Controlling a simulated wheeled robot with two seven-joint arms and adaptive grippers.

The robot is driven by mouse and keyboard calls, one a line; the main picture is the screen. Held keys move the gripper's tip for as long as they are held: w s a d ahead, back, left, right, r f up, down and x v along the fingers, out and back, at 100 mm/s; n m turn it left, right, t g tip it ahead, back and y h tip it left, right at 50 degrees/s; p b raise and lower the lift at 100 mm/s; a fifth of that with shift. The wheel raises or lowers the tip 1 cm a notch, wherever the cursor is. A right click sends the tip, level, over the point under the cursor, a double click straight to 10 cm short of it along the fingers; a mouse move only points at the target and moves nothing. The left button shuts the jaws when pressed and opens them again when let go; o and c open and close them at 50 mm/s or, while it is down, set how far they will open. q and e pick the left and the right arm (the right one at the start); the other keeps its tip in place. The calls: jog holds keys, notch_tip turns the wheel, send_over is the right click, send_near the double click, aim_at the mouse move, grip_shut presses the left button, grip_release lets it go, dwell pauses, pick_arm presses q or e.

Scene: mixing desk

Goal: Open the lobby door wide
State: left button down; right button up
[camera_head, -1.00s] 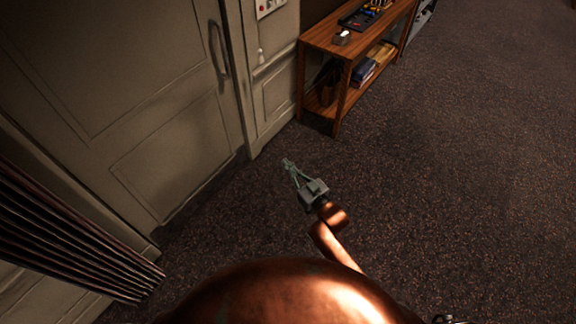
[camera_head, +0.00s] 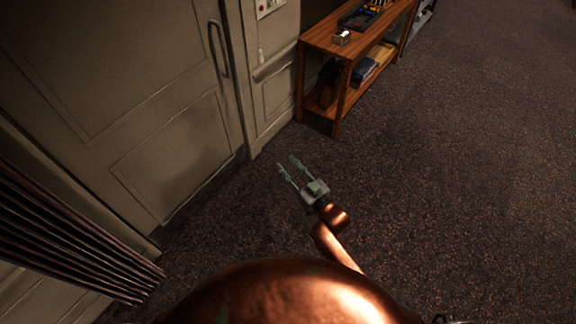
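The lobby door (camera_head: 130,95) is a beige panelled door at the left, and it looks shut in its frame. Its handle (camera_head: 218,48) is a dark upright bar near the door's right edge. My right gripper (camera_head: 287,168) is low in the middle of the view, its two fingers spread apart with nothing between them. It is apart from the door and the handle and points up and left. My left gripper does not show.
A wooden shelf table (camera_head: 340,42) with small items stands right of the door. A wall panel with buttons (camera_head: 268,6) is beside the door frame. A dark ribbed object (camera_head: 70,245) is at the lower left. The carpet (camera_head: 460,170) is clear at the right.

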jog(key=v, duration=1.1)
jog(key=shift+s+d, duration=0.15)
jog(key=shift+s, duration=0.15)
